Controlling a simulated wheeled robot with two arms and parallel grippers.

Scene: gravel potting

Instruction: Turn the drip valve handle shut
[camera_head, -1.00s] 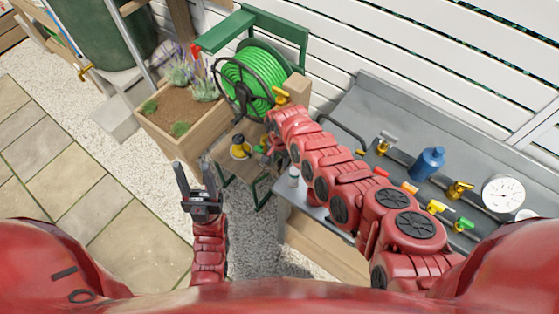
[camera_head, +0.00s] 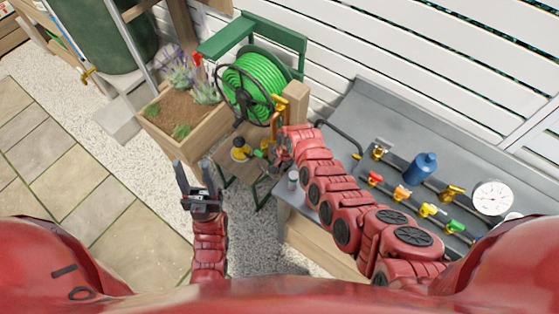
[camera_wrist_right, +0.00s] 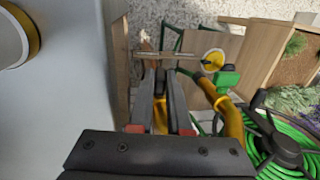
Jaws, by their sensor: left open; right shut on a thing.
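In the head view the right gripper (camera_head: 275,160) is by the wooden post, and my arm partly hides the grip. The exact contact is too small to tell. My left gripper (camera_head: 192,180) is open and empty, left of the small stand.
A green hose reel (camera_head: 255,75) and a wooden planter (camera_head: 190,125) stand behind.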

